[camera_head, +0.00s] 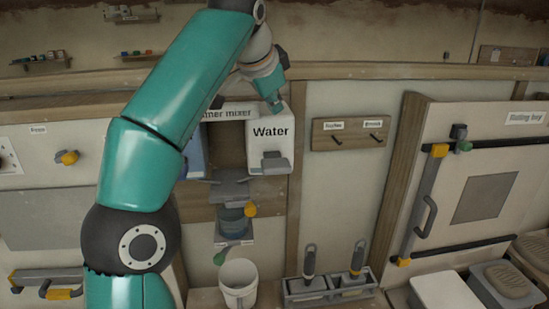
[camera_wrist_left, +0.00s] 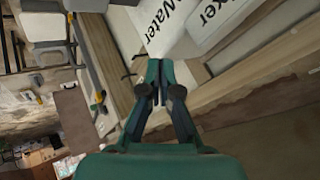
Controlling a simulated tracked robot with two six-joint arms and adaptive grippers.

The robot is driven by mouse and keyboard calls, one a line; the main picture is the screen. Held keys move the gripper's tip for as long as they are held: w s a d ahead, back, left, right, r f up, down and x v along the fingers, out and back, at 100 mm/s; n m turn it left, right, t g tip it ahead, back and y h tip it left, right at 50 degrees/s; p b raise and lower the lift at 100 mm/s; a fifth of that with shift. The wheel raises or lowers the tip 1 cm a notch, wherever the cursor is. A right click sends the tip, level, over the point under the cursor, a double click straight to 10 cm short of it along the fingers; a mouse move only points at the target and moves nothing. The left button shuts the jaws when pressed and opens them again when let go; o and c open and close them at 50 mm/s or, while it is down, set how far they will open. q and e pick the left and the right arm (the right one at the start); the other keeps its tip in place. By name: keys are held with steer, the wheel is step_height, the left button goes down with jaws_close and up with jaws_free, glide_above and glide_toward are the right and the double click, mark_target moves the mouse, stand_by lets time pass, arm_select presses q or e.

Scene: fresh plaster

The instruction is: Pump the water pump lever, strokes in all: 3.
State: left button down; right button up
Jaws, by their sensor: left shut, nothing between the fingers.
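The white water pump (camera_head: 258,148), labelled Water, is mounted on the wall panel at upper middle. A grey block (camera_head: 270,164) juts from its lower front; I cannot tell whether this is the lever. My left gripper (camera_head: 275,106) is shut and empty at the pump's top edge, pointing down. It partly hides the top of the pump. In the left wrist view my left gripper (camera_wrist_left: 157,66) has its fingers together near the pump (camera_wrist_left: 168,42); I cannot tell whether they touch it. My right gripper is not in view.
A white bucket (camera_head: 238,284) stands below, left of a grey holder (camera_head: 330,291) with two handled tools. A hook board (camera_head: 348,133) hangs right of the pump. A panel with a black-and-yellow bar (camera_head: 430,190) is at right. My left arm hides the wall at left.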

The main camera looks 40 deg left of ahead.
arm_select(q)
steer(key=f, duration=0.1)
steer(key=b, duration=0.3)
glide_above(275, 158)
step_height(275, 158, down, 6)
steer(key=shift+a+r, duration=0.1)
steer(key=shift+a, duration=0.05)
steer(key=shift+f+b, duration=0.55)
steer(key=shift+f, duration=0.1)
steer(key=shift+f, duration=0.1)
stand_by(0.7)
steer(key=shift+s+f, duration=0.1)
steer(key=shift+f, duration=0.15)
steer(key=shift+f+b, duration=1.25)
steer(key=shift+f, duration=0.1)
stand_by(1.1)
stand_by(0.3)
steer(key=shift+r+p, duration=1.8)
steer(key=shift+p, duration=0.15)
